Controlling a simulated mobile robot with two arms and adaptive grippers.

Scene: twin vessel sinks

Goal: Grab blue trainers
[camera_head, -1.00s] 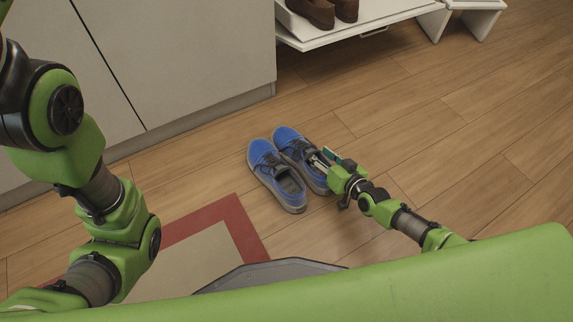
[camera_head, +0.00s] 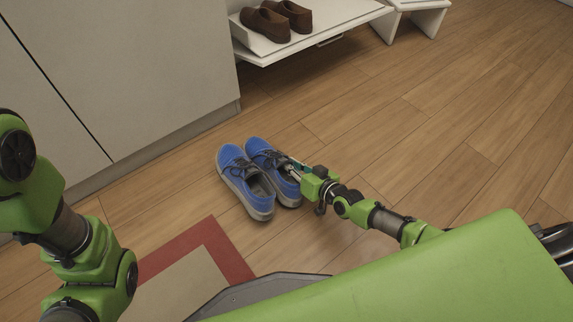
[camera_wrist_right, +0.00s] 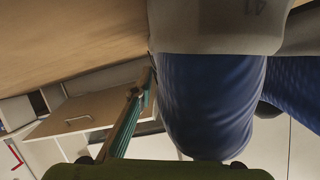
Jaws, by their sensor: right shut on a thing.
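Two blue trainers with grey soles and dark laces sit side by side on the wooden floor in the head view. My right gripper (camera_head: 293,169) reaches in from the right and is shut on the right-hand blue trainer (camera_head: 266,152), at its side. The left-hand blue trainer (camera_head: 233,163) stands close beside it. In the right wrist view, the held trainer (camera_wrist_right: 208,105) fills the middle, with one finger along its left side; the other trainer (camera_wrist_right: 294,84) shows at the right edge. I cannot tell whether the held trainer is off the floor. My left gripper is out of view.
A white shoe rack (camera_head: 318,34) with brown shoes (camera_head: 266,23) stands at the back. A pale cabinet (camera_head: 150,70) rises behind the trainers. A red-bordered mat (camera_head: 228,250) lies in front of them. The floor to the right is clear.

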